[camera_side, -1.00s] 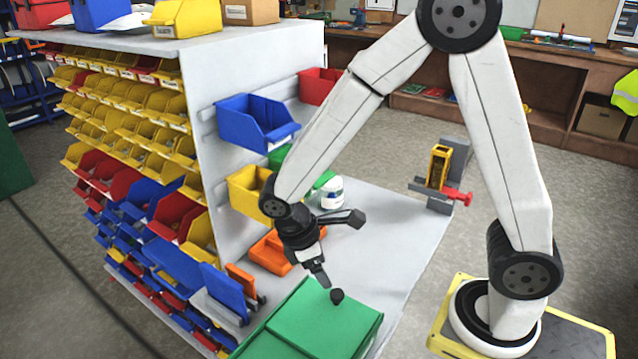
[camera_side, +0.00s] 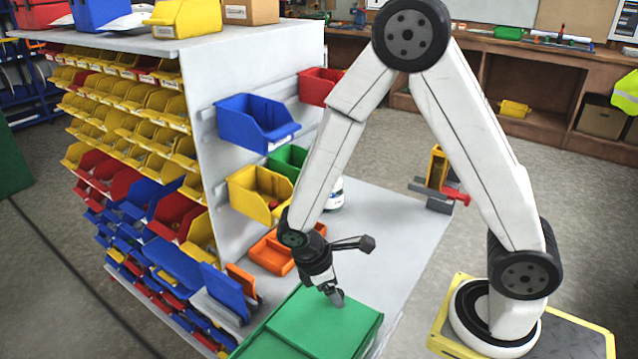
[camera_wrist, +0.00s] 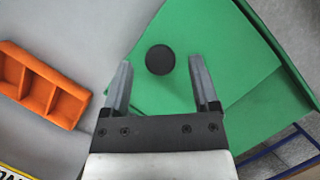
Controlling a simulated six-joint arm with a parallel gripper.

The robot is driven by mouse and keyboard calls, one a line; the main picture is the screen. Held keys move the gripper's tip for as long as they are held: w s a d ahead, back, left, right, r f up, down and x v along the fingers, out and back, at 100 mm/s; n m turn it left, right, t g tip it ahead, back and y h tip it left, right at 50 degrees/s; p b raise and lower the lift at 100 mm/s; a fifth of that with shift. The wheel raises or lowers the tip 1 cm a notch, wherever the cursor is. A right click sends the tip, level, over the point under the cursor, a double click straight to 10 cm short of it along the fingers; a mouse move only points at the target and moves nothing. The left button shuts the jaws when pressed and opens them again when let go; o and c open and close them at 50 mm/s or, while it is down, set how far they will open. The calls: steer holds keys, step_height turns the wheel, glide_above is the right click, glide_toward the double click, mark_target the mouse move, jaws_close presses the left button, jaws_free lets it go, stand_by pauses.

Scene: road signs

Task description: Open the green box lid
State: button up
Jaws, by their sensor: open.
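The green box (camera_side: 310,335) stands at the front edge of the grey table in the side view, its lid (camera_side: 335,312) lying flat on it. The lid also fills the upper middle of the wrist view (camera_wrist: 225,75). A round black knob (camera_wrist: 160,60) sits on the lid. In the wrist view it lies between the lines of my two fingers, just beyond their tips. My gripper (camera_side: 333,296) is low over the lid, with its fingers (camera_wrist: 162,80) apart and nothing between them. In the side view the gripper hides the knob, so contact cannot be told.
An orange divided tray (camera_wrist: 40,85) lies on the table left of the box; it also shows in the side view (camera_side: 272,252). A rack with blue (camera_side: 255,122) and yellow bins (camera_side: 257,192) rises at the left. The table right of the gripper (camera_side: 385,235) is clear.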

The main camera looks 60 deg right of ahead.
steer(key=shift+s+d+f, duration=0.15)
steer(key=shift+f, duration=0.4)
jaws_close()
stand_by(1.1)
